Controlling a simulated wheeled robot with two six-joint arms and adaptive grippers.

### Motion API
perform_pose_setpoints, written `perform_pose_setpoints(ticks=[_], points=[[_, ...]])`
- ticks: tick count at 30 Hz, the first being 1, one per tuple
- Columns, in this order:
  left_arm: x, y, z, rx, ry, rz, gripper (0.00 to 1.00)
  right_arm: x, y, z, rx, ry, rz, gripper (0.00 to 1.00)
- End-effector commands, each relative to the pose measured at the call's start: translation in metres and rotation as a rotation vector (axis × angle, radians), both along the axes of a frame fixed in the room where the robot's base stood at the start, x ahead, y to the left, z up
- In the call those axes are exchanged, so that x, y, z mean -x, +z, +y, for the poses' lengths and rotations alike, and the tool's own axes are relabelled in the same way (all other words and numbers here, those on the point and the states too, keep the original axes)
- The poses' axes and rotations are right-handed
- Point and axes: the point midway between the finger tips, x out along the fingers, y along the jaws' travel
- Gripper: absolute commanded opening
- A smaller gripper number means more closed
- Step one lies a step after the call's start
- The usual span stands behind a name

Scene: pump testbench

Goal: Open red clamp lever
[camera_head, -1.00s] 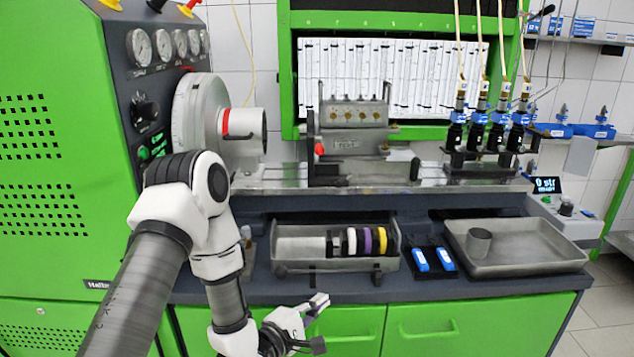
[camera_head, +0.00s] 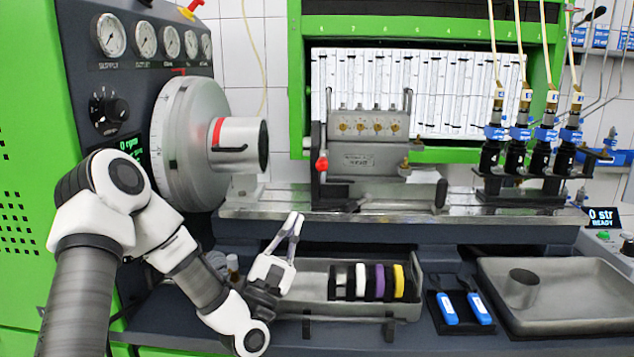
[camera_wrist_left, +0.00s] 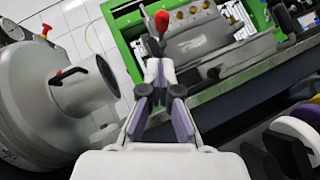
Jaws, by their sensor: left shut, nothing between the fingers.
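The clamp lever's red knob (camera_head: 322,163) is at the left end of the grey pump (camera_head: 365,150) on the bench rail. A thin upright grey bar stands beside it. My left gripper (camera_head: 293,222) is shut and empty, below and left of the knob, with its fingers pointing up. In the left wrist view, the red knob (camera_wrist_left: 161,20) appears just beyond the tips of my shut left gripper (camera_wrist_left: 159,70), apart from them in the head view. The fingers hide part of the bracket below the knob. My right gripper is not in view.
A round grey drive housing (camera_head: 185,140) with a protruding cylinder (camera_head: 240,145) stands to the left. The metal rail (camera_head: 400,205) edge runs behind my gripper. Below are a tray (camera_head: 345,310) with coloured rings, blue-handled tools (camera_head: 447,308) and a wide metal tray (camera_head: 560,325).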

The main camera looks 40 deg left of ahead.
Motion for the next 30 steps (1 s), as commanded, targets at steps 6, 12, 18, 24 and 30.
perform_pose_setpoints(ticks=[6, 12, 18, 24, 30], points=[[-0.003, 0.003, 0.000, -0.002, 0.001, 0.001, 0.00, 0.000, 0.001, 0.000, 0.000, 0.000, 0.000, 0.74], [-0.025, 0.023, 0.002, -0.005, 0.001, -0.001, 0.00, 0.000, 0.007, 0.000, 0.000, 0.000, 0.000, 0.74], [-0.057, 0.049, 0.006, -0.005, 0.000, -0.001, 0.00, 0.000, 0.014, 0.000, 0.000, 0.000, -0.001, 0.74], [-0.075, 0.062, 0.009, -0.002, 0.001, 0.001, 0.00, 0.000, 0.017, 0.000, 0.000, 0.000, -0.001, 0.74], [-0.077, 0.063, 0.010, -0.001, 0.000, 0.001, 0.00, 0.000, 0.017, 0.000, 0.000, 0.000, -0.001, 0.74]])
